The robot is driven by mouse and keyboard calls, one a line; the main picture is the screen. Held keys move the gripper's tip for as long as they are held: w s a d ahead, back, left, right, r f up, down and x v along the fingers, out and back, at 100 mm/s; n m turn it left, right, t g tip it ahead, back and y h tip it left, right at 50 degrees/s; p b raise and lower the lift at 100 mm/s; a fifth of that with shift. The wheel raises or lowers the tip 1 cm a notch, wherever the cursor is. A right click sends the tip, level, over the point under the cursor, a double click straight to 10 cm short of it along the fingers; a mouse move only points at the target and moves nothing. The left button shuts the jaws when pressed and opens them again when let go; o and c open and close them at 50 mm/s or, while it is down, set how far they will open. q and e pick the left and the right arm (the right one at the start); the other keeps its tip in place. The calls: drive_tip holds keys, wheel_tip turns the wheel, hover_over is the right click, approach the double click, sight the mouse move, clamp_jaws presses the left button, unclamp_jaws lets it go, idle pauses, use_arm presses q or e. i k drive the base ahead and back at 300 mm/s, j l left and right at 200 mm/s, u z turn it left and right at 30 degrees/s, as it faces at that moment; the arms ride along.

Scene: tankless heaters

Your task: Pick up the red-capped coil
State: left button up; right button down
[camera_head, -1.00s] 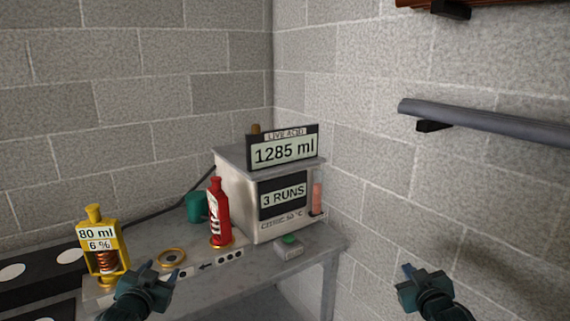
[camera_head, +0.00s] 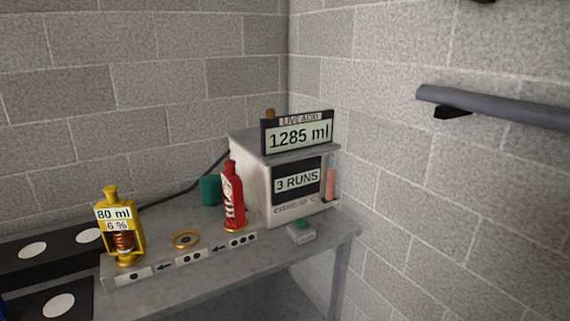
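The red-capped coil (camera_head: 232,197) is a red bottle-shaped frame with a coil inside. It stands upright on the grey bench, just left of the metal box. A yellow-framed copper coil (camera_head: 121,228) with "80 ml" and "6 %" labels stands upright at the left end of the bench. An empty gold ring (camera_head: 185,239) lies between the two coils. Neither of my grippers shows in the head view now.
The metal box (camera_head: 254,190) reads "1285 ml" and "3 RUNS". A green-button block (camera_head: 301,232) sits at the bench's front edge. A dark green cup (camera_head: 210,190) stands behind the red coil. Black panels with white discs (camera_head: 59,305) lie left. A grey pipe (camera_head: 490,115) runs along the right wall.

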sight(233, 194)
drive_tip(key=i+j+z, duration=0.2)
drive_tip(key=j, duration=0.8)
drive_tip(key=j+z, duration=0.2)
drive_tip(key=j, duration=0.8)
